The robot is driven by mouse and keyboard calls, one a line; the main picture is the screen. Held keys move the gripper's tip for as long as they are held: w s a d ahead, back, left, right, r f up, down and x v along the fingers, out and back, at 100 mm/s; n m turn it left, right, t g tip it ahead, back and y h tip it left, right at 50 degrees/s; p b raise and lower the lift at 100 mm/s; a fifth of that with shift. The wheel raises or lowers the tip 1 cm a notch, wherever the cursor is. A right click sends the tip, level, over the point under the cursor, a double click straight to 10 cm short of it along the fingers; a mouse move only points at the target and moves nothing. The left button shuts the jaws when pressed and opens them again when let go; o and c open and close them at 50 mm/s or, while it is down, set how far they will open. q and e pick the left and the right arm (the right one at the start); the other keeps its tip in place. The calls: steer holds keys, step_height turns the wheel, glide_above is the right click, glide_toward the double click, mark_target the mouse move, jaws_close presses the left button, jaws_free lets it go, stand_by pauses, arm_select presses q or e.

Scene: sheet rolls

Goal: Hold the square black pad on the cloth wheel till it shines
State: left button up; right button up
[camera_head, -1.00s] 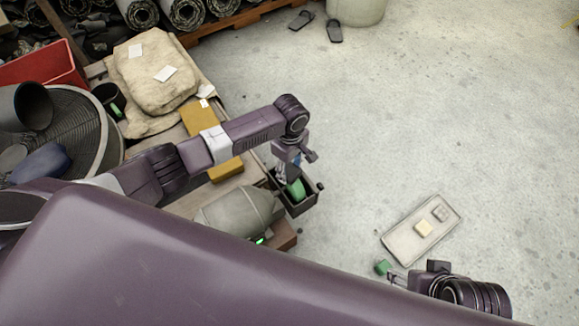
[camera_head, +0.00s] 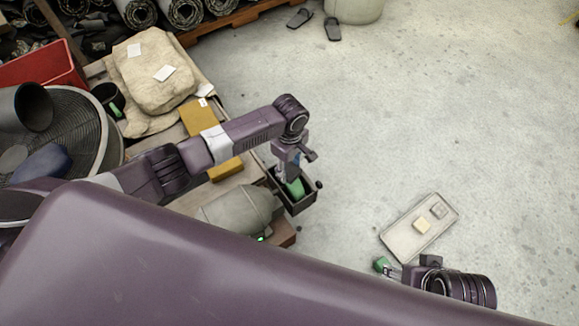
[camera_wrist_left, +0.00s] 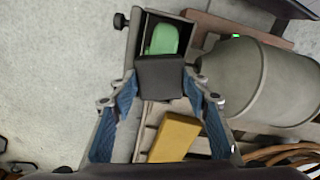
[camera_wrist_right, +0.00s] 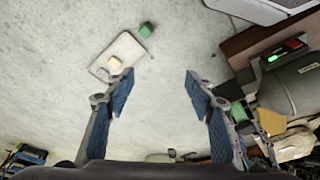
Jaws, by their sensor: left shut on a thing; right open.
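The square black pad (camera_wrist_left: 160,75) is held between the fingertips of my left gripper (camera_wrist_left: 160,90), which is shut on it. In the head view my left gripper (camera_head: 287,176) hangs over the dark open box at the machine's end. Inside the box is a green rounded thing, seemingly the cloth wheel (camera_wrist_left: 164,38); it also shows in the head view (camera_head: 295,188). The pad covers the wheel's near edge in the left wrist view; I cannot tell whether they touch. My right gripper (camera_wrist_right: 158,82) is open and empty, at the lower right of the head view (camera_head: 393,274).
The grey motor body (camera_wrist_left: 262,85) with a green light adjoins the box (camera_head: 302,208). A mustard block (camera_wrist_left: 174,137) lies near my left gripper. A tray (camera_head: 402,240) with two small blocks and a green cube (camera_head: 381,264) are at right. The pale floor is mostly clear.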

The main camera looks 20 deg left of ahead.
arm_select(q)
steer(key=shift+r+p, duration=1.2)
steer(key=shift+p, duration=0.15)
steer(key=shift+r+p, duration=0.6)
steer(key=shift+p, duration=0.1)
steer(key=shift+r+p, duration=0.5)
steer(key=shift+p, duration=0.05)
arm_select(e)
steer(key=shift+s+f+g, duration=0.5)
steer(key=shift+s+f, duration=0.65)
steer(key=shift+f, duration=7.65)
arm_select(q)
steer(key=shift+r+p, duration=0.3)
steer(key=shift+p, duration=0.1)
steer(key=shift+r+p, duration=0.5)
steer(key=shift+p, duration=0.1)
steer(key=shift+r+p, duration=0.55)
steer(key=shift+p, duration=0.1)
steer(key=shift+r+p, duration=0.6)
steer(key=shift+p, duration=0.1)
arm_select(e)
steer(key=s+d+f+g, duration=0.1)
steer(key=s+d+f, duration=0.1)
steer(key=s+f, duration=0.8)
steer(key=s, duration=0.3)
